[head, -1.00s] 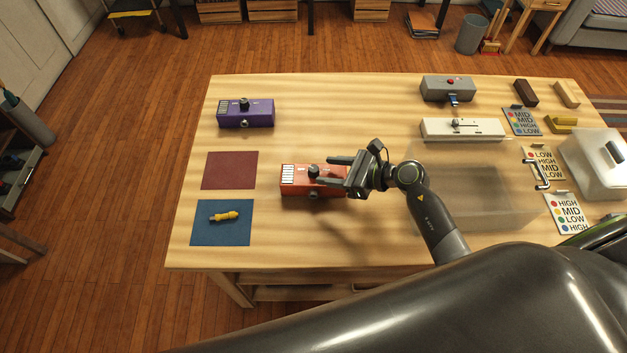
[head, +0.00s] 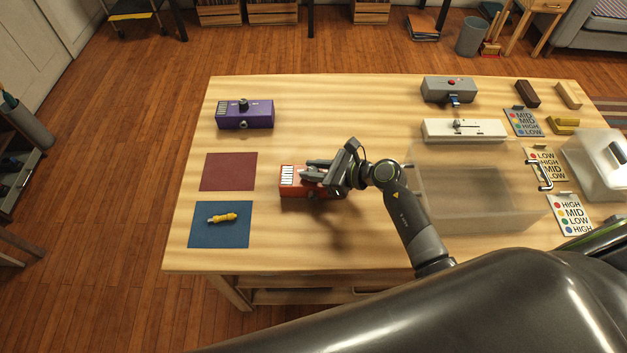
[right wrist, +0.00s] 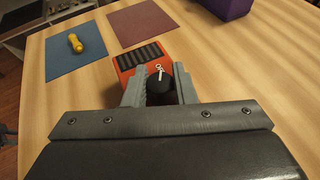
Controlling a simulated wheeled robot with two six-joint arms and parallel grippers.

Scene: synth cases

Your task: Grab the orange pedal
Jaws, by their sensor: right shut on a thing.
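The orange pedal (head: 287,186) lies on the middle of the wooden table, with a striped light panel at its left end. My right gripper (head: 312,172) is over it from the right and hides much of its top. In the right wrist view, the two fingers (right wrist: 160,86) stand on either side of the pedal's black knob (right wrist: 159,90) and are shut on it. The orange body (right wrist: 127,61) shows beyond the fingers, and its near part is hidden by the gripper. My left gripper is not in view.
A purple pedal (head: 260,114) stands behind to the left. A maroon mat (head: 229,171) and a blue mat (head: 236,238) with a yellow-handled tool (head: 224,217) lie left. A clear box (head: 440,200), grey device (head: 447,88), white slider unit (head: 463,131) and label cards (head: 522,122) are right.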

